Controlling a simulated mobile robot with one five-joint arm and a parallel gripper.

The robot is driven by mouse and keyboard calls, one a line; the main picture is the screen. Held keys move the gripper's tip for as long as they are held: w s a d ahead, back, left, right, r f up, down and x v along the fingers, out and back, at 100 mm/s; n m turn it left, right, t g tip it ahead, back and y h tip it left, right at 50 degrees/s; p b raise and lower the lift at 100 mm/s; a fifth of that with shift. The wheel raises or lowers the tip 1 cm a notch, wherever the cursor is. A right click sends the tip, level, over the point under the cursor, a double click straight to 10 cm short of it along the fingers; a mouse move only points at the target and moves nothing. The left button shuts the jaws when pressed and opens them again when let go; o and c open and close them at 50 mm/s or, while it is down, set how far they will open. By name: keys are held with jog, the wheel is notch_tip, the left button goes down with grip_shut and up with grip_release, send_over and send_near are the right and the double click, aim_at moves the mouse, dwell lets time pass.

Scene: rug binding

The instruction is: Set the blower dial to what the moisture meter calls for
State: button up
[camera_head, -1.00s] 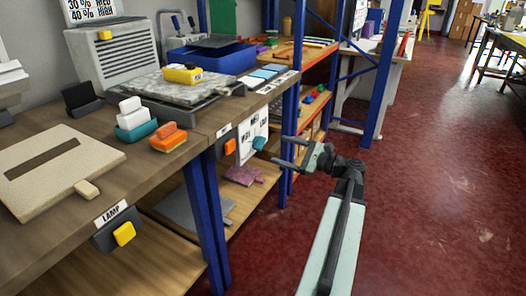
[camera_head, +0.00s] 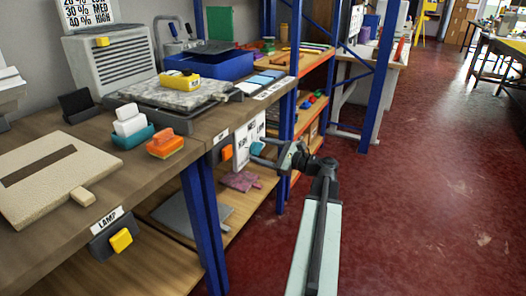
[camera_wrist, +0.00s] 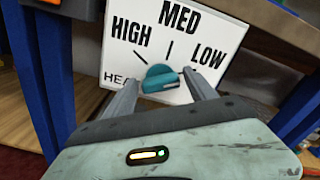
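The teal blower dial (camera_wrist: 158,78) is on a white panel (camera_wrist: 115,65) marked HIGH, MED and LOW. Its narrow end points to the right, on the LOW side; the exact setting is unclear. My gripper (camera_wrist: 163,76) is open, with one finger on each side of the dial; I cannot tell whether they touch it. In the head view my gripper (camera_head: 259,151) is at the panel (camera_head: 243,138), partly covering the dial. The yellow moisture meter (camera_head: 180,79) sits on a grey slab on the bench; its reading is too small to make out.
A wall chart (camera_head: 86,12) pairs 20% with LOW, 30% with MED and 40% with HIGH. An orange switch (camera_head: 226,152) is left of the panel. A yellow LAMP switch (camera_head: 121,240) is on the bench front. Blue posts (camera_head: 208,225) flank the area. The red floor (camera_head: 430,200) is clear.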

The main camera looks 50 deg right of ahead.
jog(key=c, duration=1)
jog(key=shift+n, duration=0.3)
jog(key=n, duration=0.4)
jog(key=shift+a+f, duration=0.1)
jog(key=n, duration=0.6)
jog(key=shift+a+f, duration=0.1)
jog(key=shift+f, duration=0.05)
jog(key=n, duration=0.7)
jog(key=shift+f+b, duration=0.1)
jog(key=shift+b, duration=0.25)
jog(key=n, duration=0.6)
jog(key=shift+f, duration=0.1)
jog(key=shift+n, duration=0.3)
